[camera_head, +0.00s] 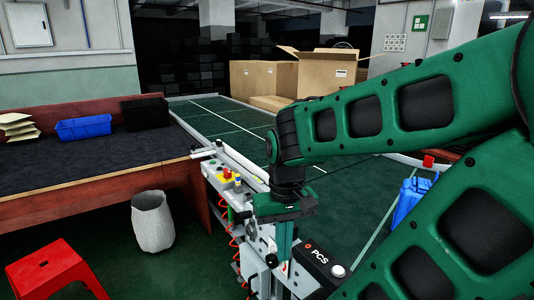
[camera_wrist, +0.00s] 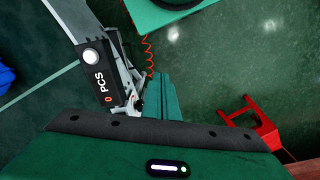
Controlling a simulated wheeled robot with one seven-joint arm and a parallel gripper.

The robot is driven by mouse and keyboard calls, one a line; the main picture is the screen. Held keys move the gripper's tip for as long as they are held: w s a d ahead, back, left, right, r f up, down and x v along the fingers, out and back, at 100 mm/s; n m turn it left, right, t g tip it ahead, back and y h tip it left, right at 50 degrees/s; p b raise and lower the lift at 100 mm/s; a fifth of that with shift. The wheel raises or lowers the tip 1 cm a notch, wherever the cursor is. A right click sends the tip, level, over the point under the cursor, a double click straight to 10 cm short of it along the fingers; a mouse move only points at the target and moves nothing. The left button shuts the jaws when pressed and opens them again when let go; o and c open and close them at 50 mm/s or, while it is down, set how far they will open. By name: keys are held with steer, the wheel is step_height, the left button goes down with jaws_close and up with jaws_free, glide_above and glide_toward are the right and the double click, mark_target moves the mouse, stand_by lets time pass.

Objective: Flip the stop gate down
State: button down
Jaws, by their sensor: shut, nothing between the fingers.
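I cannot clearly make out the stop gate in either view; my arm covers part of the conveyor end. The conveyor's metal end frame (camera_head: 262,232) stands in the middle of the head view, with a black counter box (camera_head: 320,262) marked PCS to its right. My gripper (camera_head: 284,262) points down beside this frame, its green fingers shut and empty. In the wrist view my gripper (camera_wrist: 162,78) shows as a green strip to the right of the metal frame parts (camera_wrist: 133,85) and the counter box (camera_wrist: 100,85). Contact with the frame cannot be told.
A yellow-and-red emergency button (camera_head: 228,176) sits on the conveyor's side rail. A dark-topped table (camera_head: 70,180) stands at left, with a grey bin (camera_head: 152,222) and red stool (camera_head: 50,268) on the floor. Cardboard boxes (camera_head: 265,80) stand behind.

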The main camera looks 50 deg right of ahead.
steer(key=w+d+r+n+t+h, duration=0.1)
steer(key=w+d+r+h, duration=0.1)
steer(key=w+d+r, duration=0.3)
steer(key=w+d+r+t+h, duration=0.1)
steer(key=w+d+r, duration=0.4)
steer(key=w, duration=0.6)
steer(key=w+d+r+n+t+h, duration=0.1)
steer(key=w+d+r+h, duration=0.2)
steer(key=w+d+r, duration=0.2)
steer(key=w+r, duration=0.3)
steer(key=shift+d+r+n, duration=0.2)
steer(key=shift+d+n, duration=0.1)
steer(key=shift+d, duration=0.05)
steer(key=w+d+f, duration=0.1)
steer(key=d+f, duration=0.8)
steer(key=shift+w, duration=0.25)
